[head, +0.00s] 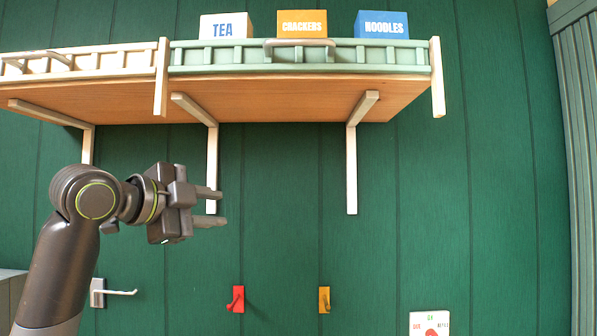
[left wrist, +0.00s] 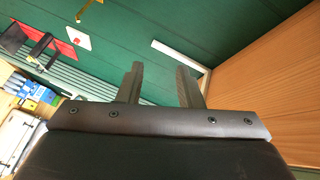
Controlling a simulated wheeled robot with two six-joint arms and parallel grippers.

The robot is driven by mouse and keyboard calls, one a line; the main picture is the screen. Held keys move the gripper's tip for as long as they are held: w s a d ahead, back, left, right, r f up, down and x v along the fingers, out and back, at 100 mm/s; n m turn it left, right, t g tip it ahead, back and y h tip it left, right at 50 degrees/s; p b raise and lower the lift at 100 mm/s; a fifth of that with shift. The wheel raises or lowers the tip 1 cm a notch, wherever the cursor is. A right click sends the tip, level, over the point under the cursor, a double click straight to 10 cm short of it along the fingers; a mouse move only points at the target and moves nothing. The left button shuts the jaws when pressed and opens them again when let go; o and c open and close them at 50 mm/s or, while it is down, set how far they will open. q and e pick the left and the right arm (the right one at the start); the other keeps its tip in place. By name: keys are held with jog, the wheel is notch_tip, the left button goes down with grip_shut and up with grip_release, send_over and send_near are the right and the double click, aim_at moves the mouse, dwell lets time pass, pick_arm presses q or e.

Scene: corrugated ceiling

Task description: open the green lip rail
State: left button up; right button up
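The green lip rail (head: 345,54) runs along the front edge of the right part of the wooden shelf in the head view. It stands upright and has a curved handle (head: 300,42) at its top middle. My left gripper (head: 222,206) is below the shelf and to the left of the handle, apart from the rail. Its two fingers are spread with nothing between them. The left wrist view shows the same open fingers (left wrist: 160,85) with the green wall beyond. My right gripper is not in view.
Boxes marked TEA (head: 225,27), CRACKERS (head: 302,23) and NOODLES (head: 382,25) stand behind the rail. A cream rail (head: 75,65) adjoins on the left. Pale brackets (head: 352,165) hang below the shelf. Red (head: 236,299) and yellow (head: 325,299) hooks are on the wall.

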pick_arm(q)
jog(key=s+d+r+m+h, duration=0.2)
jog(key=s+r+m, duration=0.2)
jog(key=s+r, duration=0.6)
jog(key=m+h, duration=0.3)
jog(key=m, duration=0.1)
send_near(295, 41)
jog(key=p+x, duration=0.7)
jog(key=x, duration=0.3)
jog(key=shift+r+p, duration=0.1)
jog(key=shift+p, duration=0.3)
jog(key=shift+w+d, duration=0.25)
jog(key=shift+d, duration=0.05)
grip_shut()
